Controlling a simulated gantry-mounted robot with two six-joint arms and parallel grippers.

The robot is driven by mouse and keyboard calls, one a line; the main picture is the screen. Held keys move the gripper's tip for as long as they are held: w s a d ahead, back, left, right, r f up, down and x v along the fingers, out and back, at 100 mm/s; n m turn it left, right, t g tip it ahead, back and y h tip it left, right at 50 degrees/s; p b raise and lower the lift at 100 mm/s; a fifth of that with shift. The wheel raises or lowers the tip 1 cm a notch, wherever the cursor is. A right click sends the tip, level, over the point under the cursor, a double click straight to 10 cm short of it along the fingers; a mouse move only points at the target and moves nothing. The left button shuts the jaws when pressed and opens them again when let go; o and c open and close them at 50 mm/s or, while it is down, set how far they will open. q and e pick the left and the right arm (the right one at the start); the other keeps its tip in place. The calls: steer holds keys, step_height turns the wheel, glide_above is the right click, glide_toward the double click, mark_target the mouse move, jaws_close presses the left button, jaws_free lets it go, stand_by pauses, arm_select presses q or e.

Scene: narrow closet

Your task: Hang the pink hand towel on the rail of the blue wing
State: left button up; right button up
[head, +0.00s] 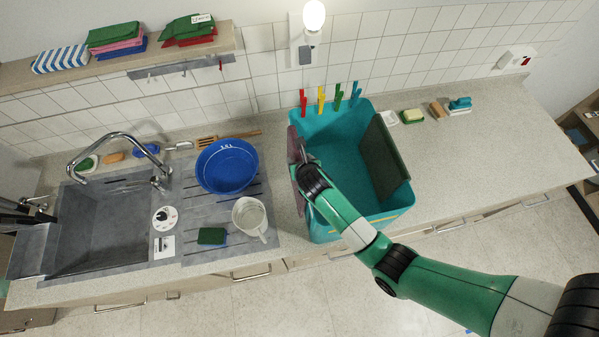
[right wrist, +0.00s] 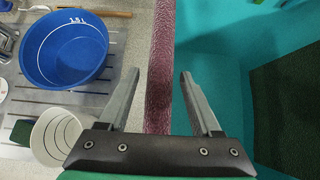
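The pink hand towel (head: 293,143), a dull mauve, hangs over the left wall of a teal tub (head: 340,150). In the right wrist view the towel (right wrist: 160,40) is a narrow upright strip. My right gripper (right wrist: 160,76) is open, with one finger on each side of the strip and gaps between. In the head view my right gripper (head: 301,160) is over the tub's left wall and hides part of the towel. My left gripper (head: 28,213) shows dark at the left edge; its opening is unclear. I cannot make out a blue wing or its rail.
A dark green cloth (head: 383,158) hangs at the tub's right side. Several coloured pegs (head: 320,98) stand on its back rim. A blue bowl (head: 227,165), white jug (head: 250,218) and sink (head: 105,230) are left. The counter right of the tub is mostly clear (head: 480,150).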

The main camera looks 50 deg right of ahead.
jaws_close()
stand_by(1.2)
